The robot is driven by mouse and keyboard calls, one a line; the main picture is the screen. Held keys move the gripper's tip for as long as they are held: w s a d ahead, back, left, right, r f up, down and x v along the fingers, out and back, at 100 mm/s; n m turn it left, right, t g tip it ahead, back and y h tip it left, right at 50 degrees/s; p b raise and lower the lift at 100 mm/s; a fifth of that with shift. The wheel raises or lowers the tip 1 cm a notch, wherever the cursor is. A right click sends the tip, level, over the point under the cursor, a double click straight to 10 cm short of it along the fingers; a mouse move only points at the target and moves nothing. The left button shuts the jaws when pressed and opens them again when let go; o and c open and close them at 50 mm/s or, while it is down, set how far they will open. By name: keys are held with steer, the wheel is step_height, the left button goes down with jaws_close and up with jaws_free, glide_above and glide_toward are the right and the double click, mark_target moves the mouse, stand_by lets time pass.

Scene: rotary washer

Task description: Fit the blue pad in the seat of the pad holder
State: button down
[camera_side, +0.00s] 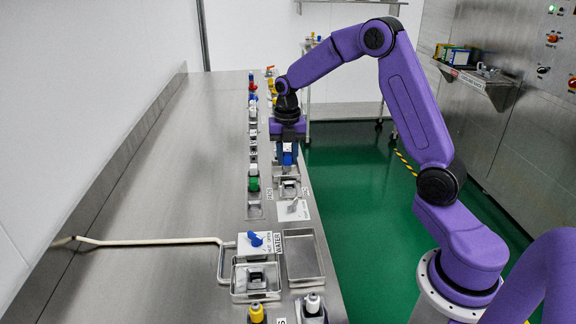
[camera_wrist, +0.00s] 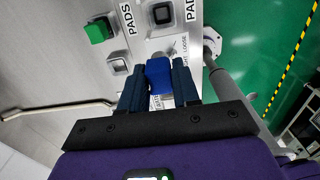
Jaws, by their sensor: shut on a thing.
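My gripper (camera_wrist: 160,82) is shut on the blue pad (camera_wrist: 159,76), which sits between its two dark fingers. In the side view my gripper (camera_side: 288,158) points down, with the blue pad between its fingers. The pad holder (camera_side: 290,188) is below it, at the bench's right edge. In the wrist view the pad holder (camera_wrist: 163,13) is at the top, with a dark square seat that looks empty. The pad appears to be held above the holder, apart from it; the exact height and alignment are hard to tell.
A green pad (camera_wrist: 98,30) stands left of the holder, with an empty square seat (camera_wrist: 117,66) nearer. A tight/loose lever plate (camera_side: 294,210) is just in front of the holder. An open tray (camera_side: 305,258) and a blue water valve (camera_side: 255,240) are nearer still.

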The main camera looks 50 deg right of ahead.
steer(key=shift+w+d+f, duration=0.3)
steer(key=shift+d+f, duration=0.25)
steer(key=shift+f, duration=0.9)
steer(key=shift+w+d+f, duration=0.35)
steer(key=shift+d+f, duration=0.2)
steer(key=shift+f, duration=0.9)
steer(key=shift+w+d+f, duration=0.3)
steer(key=shift+d+f, duration=0.25)
steer(key=shift+f, duration=0.9)
steer(key=shift+f, duration=0.6)
steer(key=c, duration=0.7)
jaws_free()
steer(key=shift+c, duration=0.2)
